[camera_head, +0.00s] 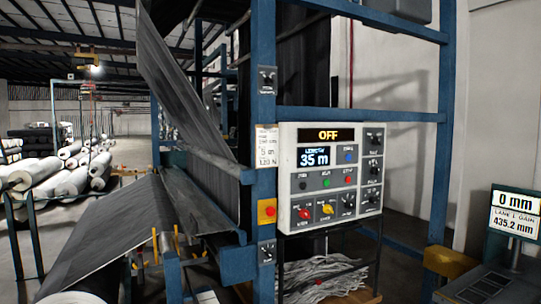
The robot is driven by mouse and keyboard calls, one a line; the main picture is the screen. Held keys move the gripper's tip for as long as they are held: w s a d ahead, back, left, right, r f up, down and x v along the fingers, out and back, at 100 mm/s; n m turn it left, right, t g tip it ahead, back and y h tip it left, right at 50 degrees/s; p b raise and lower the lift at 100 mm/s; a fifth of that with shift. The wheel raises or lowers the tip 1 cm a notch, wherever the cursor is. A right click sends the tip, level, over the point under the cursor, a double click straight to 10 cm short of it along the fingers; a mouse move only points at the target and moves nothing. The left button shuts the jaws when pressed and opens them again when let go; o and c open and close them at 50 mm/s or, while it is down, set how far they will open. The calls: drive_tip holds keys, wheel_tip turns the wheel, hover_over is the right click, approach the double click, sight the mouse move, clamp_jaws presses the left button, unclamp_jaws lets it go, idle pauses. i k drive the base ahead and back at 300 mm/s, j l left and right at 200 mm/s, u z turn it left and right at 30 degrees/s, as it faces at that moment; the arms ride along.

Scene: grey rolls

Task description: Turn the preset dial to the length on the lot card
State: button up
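A pale control panel (301,187) is mounted on the blue frame at centre right. Its dark display (314,157) reads "LENGTH 35 m", and an amber sign (327,135) above it reads "OFF". Along the panel's lower part are a red knob (304,213), a yellow knob (327,208) and a black knob (348,201); more dark knobs line its right side. I cannot tell which is the preset dial. A white card (267,146) with small print is on the blue post left of the panel; "5 m" and "120 N" seem to show, other lines are unreadable. My gripper is not in view.
Grey sheet (110,230) runs over rollers at left. An orange box with a red button (267,211) is on the post. White strips (325,278) lie below the panel. A screen (513,211) at right reads "0 mm" and "435.2 mm". Rolls (62,185) are stacked far left.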

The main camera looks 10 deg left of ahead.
sight(373, 201)
drive_tip(key=i+l, duration=0.1)
drive_tip(key=i, duration=0.6)
drive_tip(key=i+l+u, duration=0.1)
drive_tip(key=i, duration=0.6)
drive_tip(key=i+l, duration=0.15)
drive_tip(key=i, duration=0.55)
drive_tip(key=i+l, duration=0.15)
drive_tip(key=i, duration=0.55)
drive_tip(key=j+u, duration=0.05)
